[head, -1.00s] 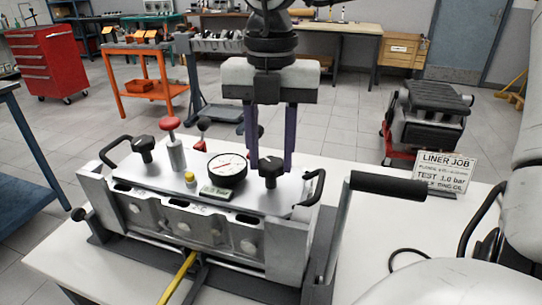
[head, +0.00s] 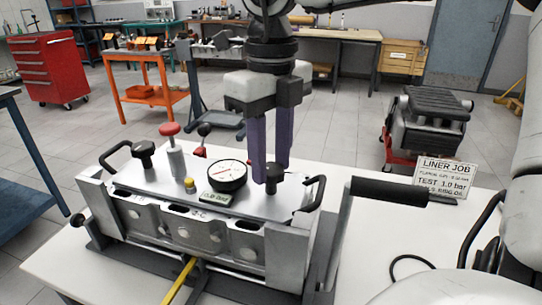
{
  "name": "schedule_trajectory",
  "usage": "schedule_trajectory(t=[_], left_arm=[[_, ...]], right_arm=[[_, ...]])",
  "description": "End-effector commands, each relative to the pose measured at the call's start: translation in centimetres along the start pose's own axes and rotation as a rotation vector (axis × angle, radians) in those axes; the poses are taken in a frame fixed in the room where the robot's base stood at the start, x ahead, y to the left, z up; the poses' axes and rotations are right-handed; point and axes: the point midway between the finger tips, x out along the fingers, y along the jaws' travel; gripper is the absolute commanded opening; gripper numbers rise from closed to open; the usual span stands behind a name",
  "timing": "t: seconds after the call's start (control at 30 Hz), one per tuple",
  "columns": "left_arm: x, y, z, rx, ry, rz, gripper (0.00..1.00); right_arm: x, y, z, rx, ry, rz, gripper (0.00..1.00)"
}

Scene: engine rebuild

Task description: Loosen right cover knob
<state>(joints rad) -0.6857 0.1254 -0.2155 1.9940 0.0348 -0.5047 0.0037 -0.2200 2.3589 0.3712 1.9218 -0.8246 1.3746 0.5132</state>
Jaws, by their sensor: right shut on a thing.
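The right cover knob (head: 273,188) is black and stands upright near the right end of the silver cover (head: 225,199) on the engine block. My right gripper (head: 271,172) comes down from above, and its two purple fingers are shut on this knob. The fingers hide part of the knob's head. The left cover knob (head: 144,153), also black, stands near the left end of the cover. My left gripper is not in view.
A round gauge (head: 227,176), a yellow-topped fitting (head: 190,184) and a red-topped post (head: 176,157) stand on the cover left of the gripper. Black handles (head: 314,193) arch at both ends.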

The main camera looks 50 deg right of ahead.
Motion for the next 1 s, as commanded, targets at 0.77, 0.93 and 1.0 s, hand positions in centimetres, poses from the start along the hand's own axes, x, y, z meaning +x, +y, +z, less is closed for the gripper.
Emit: schedule_trajectory(t=[0.77, 0.93, 1.0], left_arm=[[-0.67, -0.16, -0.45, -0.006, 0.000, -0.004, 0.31], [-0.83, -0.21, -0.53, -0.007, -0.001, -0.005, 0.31], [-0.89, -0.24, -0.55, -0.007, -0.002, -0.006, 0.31]], right_arm=[[-0.09, -0.03, -0.01, -0.737, 0.001, 0.000, 0.11], [-0.11, -0.02, -0.02, -0.894, 0.001, 0.001, 0.11], [-0.12, -0.02, -0.01, -0.954, 0.001, 0.000, 0.11]])
